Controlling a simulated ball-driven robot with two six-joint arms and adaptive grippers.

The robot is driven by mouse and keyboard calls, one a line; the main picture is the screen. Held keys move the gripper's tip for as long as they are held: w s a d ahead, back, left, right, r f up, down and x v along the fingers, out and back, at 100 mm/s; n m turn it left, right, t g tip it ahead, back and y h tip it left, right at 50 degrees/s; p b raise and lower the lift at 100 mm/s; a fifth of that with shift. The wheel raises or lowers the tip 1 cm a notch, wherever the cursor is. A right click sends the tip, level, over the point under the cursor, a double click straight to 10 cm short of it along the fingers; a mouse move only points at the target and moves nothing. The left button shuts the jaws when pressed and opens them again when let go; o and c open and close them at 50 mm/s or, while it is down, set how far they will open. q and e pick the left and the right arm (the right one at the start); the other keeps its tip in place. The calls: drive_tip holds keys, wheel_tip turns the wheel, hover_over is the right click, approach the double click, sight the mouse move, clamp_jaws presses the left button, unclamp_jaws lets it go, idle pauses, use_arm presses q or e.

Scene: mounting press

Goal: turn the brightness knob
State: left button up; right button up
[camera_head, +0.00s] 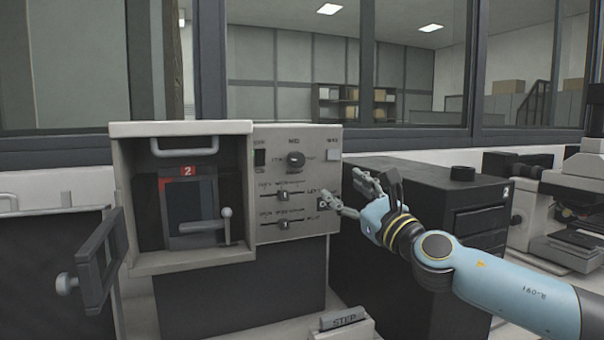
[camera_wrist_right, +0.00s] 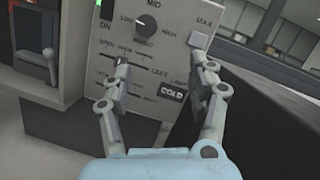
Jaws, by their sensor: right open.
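A round dark knob (camera_head: 295,159) sits high on the press's light control panel (camera_head: 262,215), under the label MID. It also shows near the top of the right wrist view (camera_wrist_right: 147,25). My left gripper is not in view.
Two sliders (camera_head: 283,196) (camera_head: 284,225) sit below the knob, a dark switch (camera_head: 260,157) left and a pale square button (camera_head: 334,155) right. The press chamber's door (camera_head: 100,262) stands open at left. A black cabinet (camera_head: 395,170) stands right, behind my arm. A STEP block (camera_head: 343,319) lies in front.

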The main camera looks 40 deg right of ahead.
sight(299, 161)
drive_tip(key=w+r+n+y, duration=0.1)
drive_tip(key=w+n, duration=0.2)
drive_tip(key=w, duration=0.1)
drive_tip(key=w+a+r+n+y+b, duration=0.1)
drive_tip(key=w+n, duration=0.2)
drive_tip(key=w, duration=0.1)
drive_tip(key=w+r+n+g+y, duration=0.1)
drive_tip(key=w+r+n+y, duration=0.1)
drive_tip(key=w, duration=0.3)
drive_tip(key=shift+a+n, duration=0.2)
drive_tip(key=shift+n, duration=0.6)
drive_tip(key=c, duration=1.1)
